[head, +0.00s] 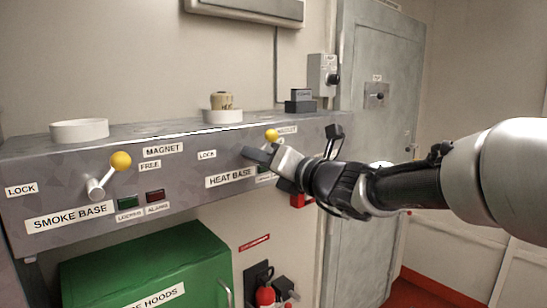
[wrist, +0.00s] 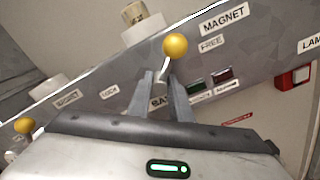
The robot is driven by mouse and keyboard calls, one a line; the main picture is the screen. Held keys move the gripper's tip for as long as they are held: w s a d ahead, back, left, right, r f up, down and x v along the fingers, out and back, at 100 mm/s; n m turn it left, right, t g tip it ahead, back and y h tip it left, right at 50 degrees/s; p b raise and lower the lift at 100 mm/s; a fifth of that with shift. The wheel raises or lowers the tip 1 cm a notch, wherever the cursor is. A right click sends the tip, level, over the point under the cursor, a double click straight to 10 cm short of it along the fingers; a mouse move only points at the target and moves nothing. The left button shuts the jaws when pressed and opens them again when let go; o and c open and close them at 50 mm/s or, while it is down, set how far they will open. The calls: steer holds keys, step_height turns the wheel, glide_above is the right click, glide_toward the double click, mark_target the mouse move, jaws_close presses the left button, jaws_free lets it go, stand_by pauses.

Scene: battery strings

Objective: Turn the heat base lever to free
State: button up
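The heat base lever has a yellow knob (head: 271,135) and stands on the grey panel above the HEAT BASE label (head: 231,177). In the wrist view, its knob (wrist: 175,46) sits up and right of the pivot, on the side of the FREE label (wrist: 211,44). The LOCK label (wrist: 108,92) is left of it. My gripper (head: 262,156) is at the panel, just below the knob. In the wrist view, my gripper (wrist: 160,76) has its fingers apart, with the lever's lower stem between the tips. I cannot tell whether they touch it.
The similar smoke base lever (head: 120,161) is at the panel's left. White round bases (head: 79,130) stand on the ledge. A green cabinet (head: 147,275) is below. A grey door (head: 385,110) is behind my arm. A black lever (head: 333,133) sticks up near the panel's right end.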

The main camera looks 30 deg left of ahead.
steer(key=o, duration=0.4)
steer(key=b+v, duration=0.1)
steer(key=v, duration=1.6)
steer(key=shift+d, duration=0.2)
